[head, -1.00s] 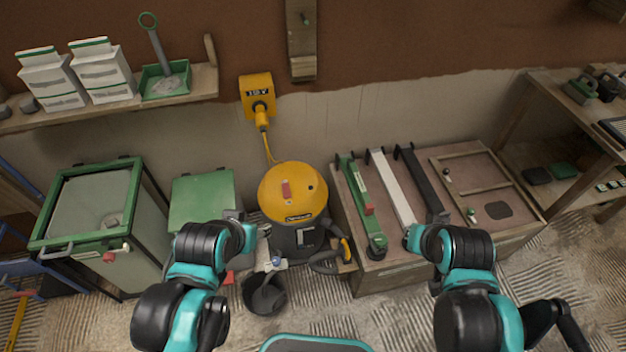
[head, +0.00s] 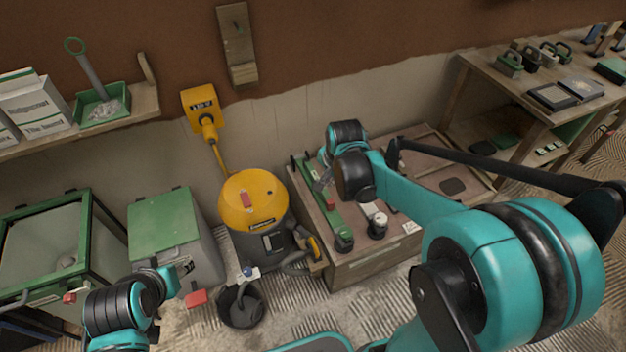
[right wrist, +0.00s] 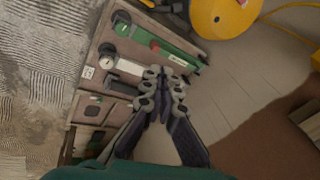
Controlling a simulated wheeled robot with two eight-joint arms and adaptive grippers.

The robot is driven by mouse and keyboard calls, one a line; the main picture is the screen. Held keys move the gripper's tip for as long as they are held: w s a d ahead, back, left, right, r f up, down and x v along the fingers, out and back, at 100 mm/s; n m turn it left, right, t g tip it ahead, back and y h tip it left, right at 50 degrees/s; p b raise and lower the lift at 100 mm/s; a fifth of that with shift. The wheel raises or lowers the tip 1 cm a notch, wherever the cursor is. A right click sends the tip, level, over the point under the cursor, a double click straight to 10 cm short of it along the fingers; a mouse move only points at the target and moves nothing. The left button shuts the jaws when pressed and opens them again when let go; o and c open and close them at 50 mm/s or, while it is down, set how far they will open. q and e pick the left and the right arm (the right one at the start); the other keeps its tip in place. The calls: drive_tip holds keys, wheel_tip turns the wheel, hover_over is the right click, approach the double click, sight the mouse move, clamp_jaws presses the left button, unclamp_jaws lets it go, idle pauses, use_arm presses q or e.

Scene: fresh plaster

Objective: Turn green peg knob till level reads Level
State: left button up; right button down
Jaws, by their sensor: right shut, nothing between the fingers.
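A green bar (head: 322,212) lies on the wooden bench, with a dark round knob (head: 343,240) at its near end and a red piece (head: 331,203) on it. In the right wrist view the green bar (right wrist: 170,53) runs across the top and its knob (right wrist: 122,25) is at upper left. I cannot read any level marking. My right gripper (head: 322,182) is over the bench beside the far part of the green bar. Its fingers (right wrist: 166,78) are shut and empty, close to the bars. My left gripper (head: 184,268) is at lower left, small and partly hidden, away from the bench.
A white bar with a knob (head: 377,225) is right of the green one, partly hidden by my right arm. A yellow vacuum (head: 251,197) stands left of the bench (head: 350,272). A black bucket (head: 240,306) is on the floor. A shelf table (head: 535,75) stands at right.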

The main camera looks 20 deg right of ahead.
sight(345, 238)
drive_tip(key=w+d+f+m+g, duration=0.1)
drive_tip(key=w+d+f+m, duration=0.1)
drive_tip(key=w+f+m, duration=0.3)
drive_tip(key=w+d+f+m+g, duration=0.1)
drive_tip(key=w+d+f+m, duration=0.15)
drive_tip(key=f, duration=0.45)
drive_tip(key=d+f+m, duration=0.1)
drive_tip(key=f+m, duration=0.2)
drive_tip(key=f, duration=0.5)
drive_tip(key=d+f+m+g, duration=0.1)
drive_tip(key=d+f+m, duration=0.1)
drive_tip(key=f, duration=0.6)
drive_tip(key=d+f+m+g, duration=0.1)
drive_tip(key=f+m, duration=0.2)
drive_tip(key=f, duration=0.5)
drive_tip(key=shift+s+d+m+b, duration=0.2)
drive_tip(key=shift+d+m+b, duration=0.15)
drive_tip(key=shift+b, duration=0.05)
drive_tip(key=shift+f, duration=1.1)
drive_tip(key=shift+s+a, duration=0.25)
drive_tip(key=shift+a, duration=0.2)
drive_tip(key=shift+s+a, duration=0.35)
drive_tip(key=shift+a, duration=0.2)
drive_tip(key=shift+s+a, duration=0.35)
drive_tip(key=shift+s, duration=0.15)
drive_tip(key=shift+a, duration=0.15)
